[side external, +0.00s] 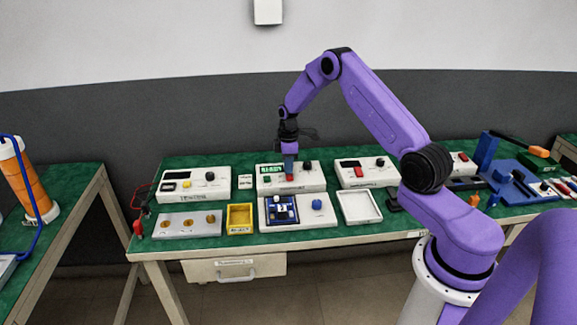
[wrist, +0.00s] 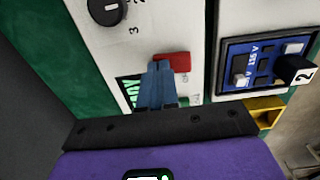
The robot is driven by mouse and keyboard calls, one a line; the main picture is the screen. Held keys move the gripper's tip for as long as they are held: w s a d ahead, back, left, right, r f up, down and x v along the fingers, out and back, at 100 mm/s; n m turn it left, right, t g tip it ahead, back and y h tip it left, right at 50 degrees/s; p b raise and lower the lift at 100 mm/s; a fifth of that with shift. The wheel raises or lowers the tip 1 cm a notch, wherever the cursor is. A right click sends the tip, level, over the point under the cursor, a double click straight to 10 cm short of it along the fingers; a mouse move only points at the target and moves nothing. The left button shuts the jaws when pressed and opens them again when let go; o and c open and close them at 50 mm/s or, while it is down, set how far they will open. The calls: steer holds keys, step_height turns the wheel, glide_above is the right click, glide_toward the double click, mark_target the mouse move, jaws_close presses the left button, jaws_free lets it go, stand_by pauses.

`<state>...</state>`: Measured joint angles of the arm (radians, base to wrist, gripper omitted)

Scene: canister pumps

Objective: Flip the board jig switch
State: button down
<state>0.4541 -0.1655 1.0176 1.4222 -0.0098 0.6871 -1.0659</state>
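A white box (side external: 300,186) stands mid-table at the back, with a green display, a black knob and a red switch (wrist: 174,62). In front of it is a white jig (side external: 318,216) holding a blue circuit board (side external: 270,212); the board also shows at the right of the wrist view (wrist: 238,60). My gripper (side external: 289,175) points down over the back box. Its blue fingers (wrist: 158,68) look closed together, with tips right beside the red switch; I cannot tell whether they touch it. The fingers cover part of the display. I cannot read which box is labelled as the board jig.
Similar white boxes stand left (side external: 196,187) and right (side external: 367,175). A yellow bin (side external: 240,228) and a metal plate with brass discs (side external: 180,232) are left of the board jig. An empty white tray (side external: 376,216) is to its right. Blue fixtures crowd the table's right end.

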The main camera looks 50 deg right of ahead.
steer(key=shift+s+a+f, duration=0.1)
steer(key=shift+s+a+r, duration=0.25)
steer(key=shift+s+a, duration=0.25)
step_height(320, 180, up, 14)
stand_by(0.7)
steer(key=shift+a, duration=0.1)
